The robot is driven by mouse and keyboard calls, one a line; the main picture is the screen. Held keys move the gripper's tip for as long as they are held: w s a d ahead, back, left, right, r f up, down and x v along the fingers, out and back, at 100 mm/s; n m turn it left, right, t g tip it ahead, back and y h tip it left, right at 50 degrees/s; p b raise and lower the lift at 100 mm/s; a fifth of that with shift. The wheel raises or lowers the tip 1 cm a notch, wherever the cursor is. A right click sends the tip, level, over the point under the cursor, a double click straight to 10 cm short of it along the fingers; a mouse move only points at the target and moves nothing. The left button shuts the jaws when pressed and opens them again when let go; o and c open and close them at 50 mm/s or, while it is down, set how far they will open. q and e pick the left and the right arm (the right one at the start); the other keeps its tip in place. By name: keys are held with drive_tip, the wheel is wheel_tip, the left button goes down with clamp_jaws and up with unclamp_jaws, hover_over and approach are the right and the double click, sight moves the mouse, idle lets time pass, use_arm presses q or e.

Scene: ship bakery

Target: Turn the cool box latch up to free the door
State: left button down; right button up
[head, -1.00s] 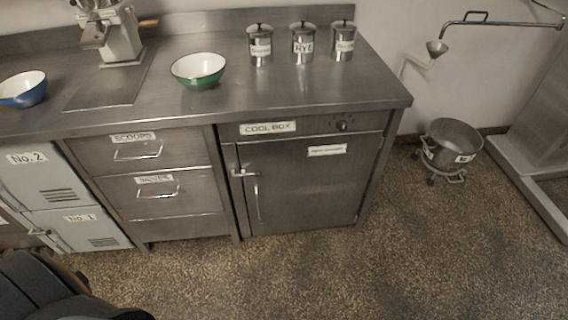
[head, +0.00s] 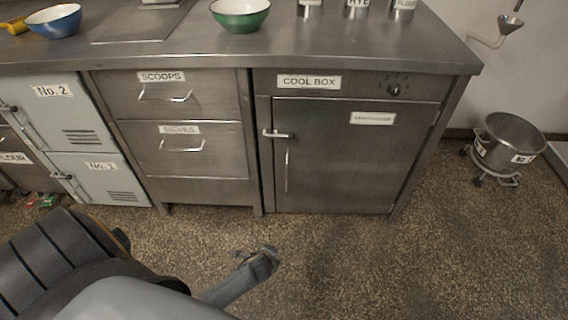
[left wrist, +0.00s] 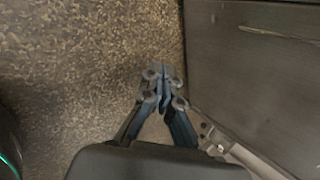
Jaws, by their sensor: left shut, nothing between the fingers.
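The cool box door (head: 355,160) is shut, flat in the front of the metal counter, under a "COOL BOX" label (head: 308,82). Its latch (head: 278,134) is a small bright bar at the door's upper left edge, lying about level across the edge. A thin upright door handle (head: 287,170) is just below it. My left gripper (head: 266,255) is shut and empty, low over the floor in front of the counter, below and apart from the latch. Its closed fingers also show in the left wrist view (left wrist: 163,78). My right gripper is not in view.
Drawers labelled scoops (head: 180,95) and sieves (head: 195,150) are left of the cool box, with pale lockers (head: 75,125) further left. A green bowl (head: 240,15) stands on the counter. A wheeled metal pot (head: 510,140) stands right. The speckled floor ahead is clear.

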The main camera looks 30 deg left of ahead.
use_arm(q)
drive_tip(key=w+a+r+m+t+y+b, duration=0.2)
drive_tip(key=w+r+m+b, duration=0.2)
drive_tip(key=w, duration=0.3)
drive_tip(key=w+a+r+m+t+y+b, duration=0.1)
drive_tip(key=w+a+r+m+t+b, duration=0.15)
drive_tip(key=w+r+m+b, duration=0.4)
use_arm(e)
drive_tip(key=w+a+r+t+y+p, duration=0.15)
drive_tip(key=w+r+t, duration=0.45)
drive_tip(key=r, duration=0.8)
use_arm(q)
drive_tip(key=w+a+r+m+t+y+b, duration=0.1)
drive_tip(key=w+a+r+t+y+b, duration=0.1)
drive_tip(key=w+r, duration=0.3)
wheel_tip(320, 180, up, 4)
drive_tip(key=shift+a+r+m+y+b, duration=0.1)
drive_tip(key=shift+a+m+y+b, duration=0.3)
drive_tip(key=shift+b, duration=0.5)
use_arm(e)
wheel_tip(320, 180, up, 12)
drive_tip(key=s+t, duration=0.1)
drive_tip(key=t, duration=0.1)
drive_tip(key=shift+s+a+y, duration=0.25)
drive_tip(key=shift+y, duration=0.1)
use_arm(q)
drive_tip(key=shift+t, duration=0.25)
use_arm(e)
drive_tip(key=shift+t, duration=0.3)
